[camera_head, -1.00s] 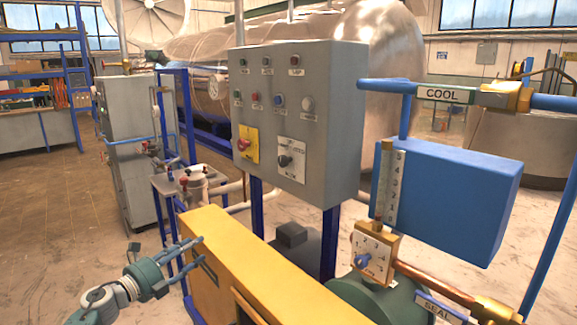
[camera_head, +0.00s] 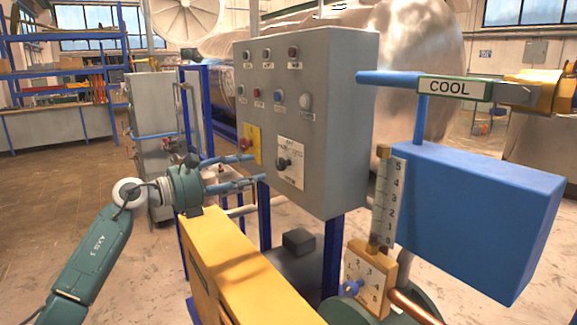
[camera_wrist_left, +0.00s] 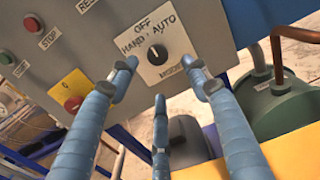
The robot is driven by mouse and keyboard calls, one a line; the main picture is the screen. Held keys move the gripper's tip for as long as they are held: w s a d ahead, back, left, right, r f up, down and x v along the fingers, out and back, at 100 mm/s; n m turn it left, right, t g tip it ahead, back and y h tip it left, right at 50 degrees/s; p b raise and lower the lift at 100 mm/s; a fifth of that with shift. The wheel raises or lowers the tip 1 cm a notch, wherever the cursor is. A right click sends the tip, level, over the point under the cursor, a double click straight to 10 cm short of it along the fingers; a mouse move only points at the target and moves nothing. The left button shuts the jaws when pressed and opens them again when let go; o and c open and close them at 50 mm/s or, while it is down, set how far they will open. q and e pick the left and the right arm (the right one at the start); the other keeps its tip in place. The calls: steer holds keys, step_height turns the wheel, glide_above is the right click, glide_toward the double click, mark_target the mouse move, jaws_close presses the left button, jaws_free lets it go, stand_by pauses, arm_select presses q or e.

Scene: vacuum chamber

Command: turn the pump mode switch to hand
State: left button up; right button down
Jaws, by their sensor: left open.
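The pump mode switch (camera_head: 284,163) is a small dark knob on a white plate, low on the grey control box front. In the left wrist view the knob (camera_wrist_left: 158,54) sits below the labels HAND on the left, OFF above and AUTO on the right. Its exact pointing direction is hard to tell. My left gripper (camera_head: 259,169) is open and empty, its blue fingers spread just left of the plate in the head view. In the wrist view its fingertips (camera_wrist_left: 163,76) lie around and below the knob, apart from it. My right gripper is not in view.
A red knob on a yellow plate (camera_head: 251,143) is left of the switch. Several buttons and lamps (camera_head: 278,98) are above. A yellow beam (camera_head: 235,262) runs below my left gripper. A blue box (camera_head: 480,215) and the COOL pipe (camera_head: 400,80) are at the right.

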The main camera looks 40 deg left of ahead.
mark_target(278, 166)
arm_select(q)
steer(key=x, duration=0.1)
steer(key=p+x, duration=0.1)
steer(key=x, duration=0.1)
steer(key=p+x, duration=0.1)
steer(key=x, duration=0.1)
steer(key=shift+a+r, duration=0.1)
steer(key=shift+r, duration=0.3)
steer(key=x, duration=0.1)
steer(key=p+x, duration=0.1)
steer(key=x, duration=0.1)
steer(key=shift+w+f, duration=0.1)
steer(key=shift+f, duration=0.15)
steer(key=shift+w+f+p, duration=0.1)
steer(key=shift+w+p, duration=0.15)
steer(key=shift+p, duration=0.05)
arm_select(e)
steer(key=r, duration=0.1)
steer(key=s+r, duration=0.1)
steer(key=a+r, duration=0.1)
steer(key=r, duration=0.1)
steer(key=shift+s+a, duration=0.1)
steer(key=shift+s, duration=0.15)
arm_select(q)
steer(key=shift+c, duration=0.2)
steer(key=c, duration=1.1)
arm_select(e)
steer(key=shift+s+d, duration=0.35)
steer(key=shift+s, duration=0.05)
